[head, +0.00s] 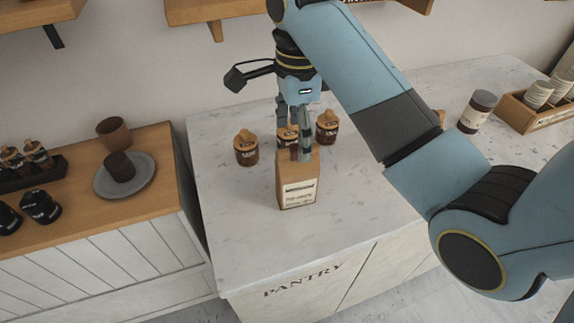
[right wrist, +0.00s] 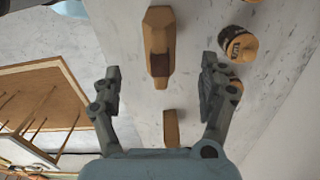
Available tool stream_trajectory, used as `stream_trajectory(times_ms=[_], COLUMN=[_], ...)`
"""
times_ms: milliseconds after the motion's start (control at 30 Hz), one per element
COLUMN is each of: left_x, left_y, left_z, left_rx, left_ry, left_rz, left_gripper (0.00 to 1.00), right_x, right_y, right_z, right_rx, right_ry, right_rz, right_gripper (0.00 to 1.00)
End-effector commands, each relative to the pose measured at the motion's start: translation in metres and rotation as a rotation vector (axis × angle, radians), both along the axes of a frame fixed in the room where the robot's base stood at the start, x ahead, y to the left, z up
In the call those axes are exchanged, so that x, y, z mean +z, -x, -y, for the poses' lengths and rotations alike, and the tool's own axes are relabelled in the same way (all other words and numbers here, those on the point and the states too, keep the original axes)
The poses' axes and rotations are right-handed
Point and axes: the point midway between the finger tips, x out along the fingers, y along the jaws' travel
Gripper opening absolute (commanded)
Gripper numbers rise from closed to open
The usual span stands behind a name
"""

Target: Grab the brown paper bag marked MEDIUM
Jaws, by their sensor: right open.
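A brown paper bag (head: 284,182) with a pale label stands upright on the pale speckled counter, near its front, in the head view. The label is too small for me to read the word MEDIUM. My right gripper (head: 293,143) points down at the top of the bag, and one finger overlaps the bag's upper edge. In the right wrist view the two fingers of this gripper (right wrist: 160,92) are spread wide. A brown bag-like shape (right wrist: 158,25) lies ahead between them, and a smaller brown block (right wrist: 171,128) shows nearer the palm. My left gripper is out of view.
Jars with wooden lids stand close behind the bag, one to the left (head: 246,150) and one to the right (head: 327,127); another is partly hidden by the gripper. A lidded jar (head: 477,112) and a wooden cup crate (head: 520,112) stand farther right. The counter's front left is clear.

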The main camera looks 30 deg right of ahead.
Motion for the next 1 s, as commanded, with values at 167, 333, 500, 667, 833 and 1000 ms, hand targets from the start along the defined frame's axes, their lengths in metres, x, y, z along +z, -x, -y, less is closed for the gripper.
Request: stream_trajectory(times_ms=[167, 333, 500, 667, 833, 1000], left_x=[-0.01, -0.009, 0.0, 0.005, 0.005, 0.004], left_y=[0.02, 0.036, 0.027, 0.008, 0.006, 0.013], left_z=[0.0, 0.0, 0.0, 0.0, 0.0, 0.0], left_rx=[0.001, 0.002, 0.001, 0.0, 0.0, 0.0], left_ry=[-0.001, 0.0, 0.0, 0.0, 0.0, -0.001], left_rz=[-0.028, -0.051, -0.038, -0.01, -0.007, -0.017], left_gripper=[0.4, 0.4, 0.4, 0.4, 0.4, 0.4], right_x=[-0.032, -0.046, -0.068, -0.091, -0.098, -0.098], right_y=[0.001, 0.001, -0.002, -0.003, -0.004, -0.004], right_z=[0.0, 0.0, 0.004, 0.004, 0.004, 0.004], right_rx=[0.0, 0.0, 0.0, 0.0, 0.0, 0.0], right_ry=[0.0, 0.0, 0.0, 0.0, 0.0, 0.0], right_rz=[-0.007, -0.005, -0.009, -0.006, -0.003, -0.003], right_gripper=[0.77, 0.77, 0.77, 0.77, 0.77, 0.72])
